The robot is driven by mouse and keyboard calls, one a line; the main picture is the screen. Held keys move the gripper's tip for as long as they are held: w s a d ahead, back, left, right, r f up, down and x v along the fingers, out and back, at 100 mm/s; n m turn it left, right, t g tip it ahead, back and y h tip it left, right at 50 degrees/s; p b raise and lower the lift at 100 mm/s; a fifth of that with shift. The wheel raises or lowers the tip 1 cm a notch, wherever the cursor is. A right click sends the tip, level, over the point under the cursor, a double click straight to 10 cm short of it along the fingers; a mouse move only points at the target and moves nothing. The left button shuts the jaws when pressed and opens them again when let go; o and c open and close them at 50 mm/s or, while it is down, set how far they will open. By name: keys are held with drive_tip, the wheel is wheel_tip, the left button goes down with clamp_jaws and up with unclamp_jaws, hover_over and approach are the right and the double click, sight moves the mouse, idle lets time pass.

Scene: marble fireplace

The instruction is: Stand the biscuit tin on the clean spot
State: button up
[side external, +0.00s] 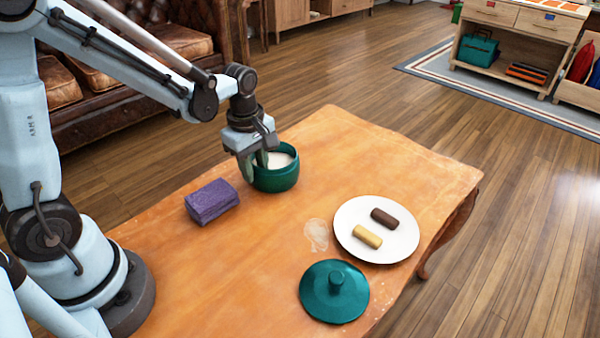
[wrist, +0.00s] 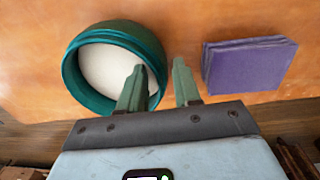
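The biscuit tin (side external: 276,179) is a round, dark green open tin, upright on the table, left of the table's middle. It also shows in the wrist view (wrist: 72,83), with a pale, cream-coloured interior. My gripper (side external: 254,163) is at the tin's left side, pointing down. In the wrist view my gripper (wrist: 159,68) is open, one finger over the tin's inside and the other outside, with the rim between them. Gaps show beside the rim, so it does not look pinched. A whitish patch (side external: 316,234) marks the table left of the plate; I cannot tell whether it is the clean spot.
A folded purple cloth (side external: 211,201) lies left of the tin. A white plate (side external: 377,249) holds a brown and a yellow bar-shaped biscuit. A green knobbed lid (side external: 334,291) lies near the front. The orange wooden table (side external: 380,160) is bare behind the plate.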

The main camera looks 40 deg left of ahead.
wheel_tip(320, 180, up, 12)
drive_tip(key=s+d+f+m+t, duration=0.1)
drive_tip(key=s+d+m+t, duration=0.2)
drive_tip(key=m, duration=1.5)
drive_tip(key=s+t, duration=0.3)
drive_tip(key=shift+s+f+t, duration=0.15)
drive_tip(key=shift+f+t, duration=0.15)
